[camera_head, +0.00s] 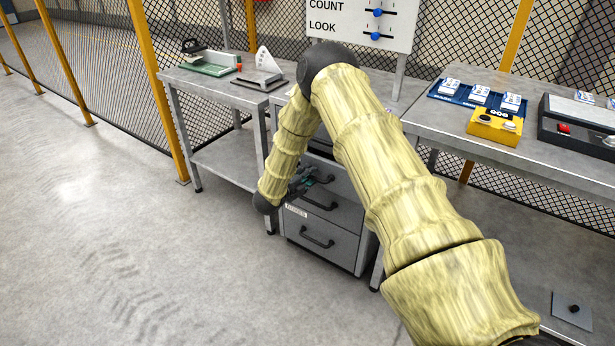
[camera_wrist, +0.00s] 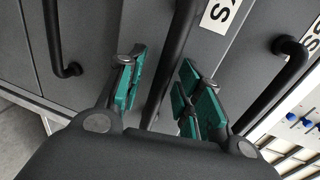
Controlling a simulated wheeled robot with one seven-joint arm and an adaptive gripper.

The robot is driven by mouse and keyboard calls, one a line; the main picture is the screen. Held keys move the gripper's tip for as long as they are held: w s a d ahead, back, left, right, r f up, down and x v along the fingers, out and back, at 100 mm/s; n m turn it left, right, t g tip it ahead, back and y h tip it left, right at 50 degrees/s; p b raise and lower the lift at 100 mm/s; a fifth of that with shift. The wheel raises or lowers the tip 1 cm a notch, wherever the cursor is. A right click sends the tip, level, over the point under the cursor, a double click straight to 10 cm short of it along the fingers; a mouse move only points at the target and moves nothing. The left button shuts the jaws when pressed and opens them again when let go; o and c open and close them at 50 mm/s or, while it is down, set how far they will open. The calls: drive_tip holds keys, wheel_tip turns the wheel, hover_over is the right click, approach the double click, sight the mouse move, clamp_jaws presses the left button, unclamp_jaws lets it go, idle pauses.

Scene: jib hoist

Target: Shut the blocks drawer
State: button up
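A grey drawer cabinet (camera_head: 345,216) stands under the bench, with several black-handled drawers stacked in it. A small white label (camera_head: 295,211) on its front is too small to read surely. My gripper (camera_head: 308,182) is at the upper drawer fronts, partly hidden by my arm. In the wrist view, its teal-padded fingers (camera_wrist: 160,88) are apart, one on each side of a black drawer handle (camera_wrist: 180,40). I cannot tell whether they touch it. A cut-off label (camera_wrist: 219,12) is beside that handle. How far each drawer stands out, and which is the blocks drawer, I cannot tell.
Other drawer handles flank my gripper in the wrist view, on the left (camera_wrist: 57,45) and right (camera_wrist: 275,85). A side table (camera_head: 225,90) stands left of the cabinet and a workbench (camera_head: 455,140) right. The floor (camera_head: 150,250) in front is clear.

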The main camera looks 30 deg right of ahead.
clamp_jaws()
drive_tip(key=shift+r+b+x, duration=0.2)
drive_tip(key=shift+b+x, duration=0.1)
drive_tip(key=shift+x, duration=0.8)
drive_tip(key=shift+r+b+x, duration=0.2)
drive_tip(key=shift+b+x, duration=0.05)
drive_tip(key=shift+x, duration=0.85)
drive_tip(key=shift+w+r, duration=0.1)
drive_tip(key=shift+r, duration=0.05)
unclamp_jaws()
drive_tip(key=shift+d, duration=0.15)
drive_tip(key=v, duration=1.2)
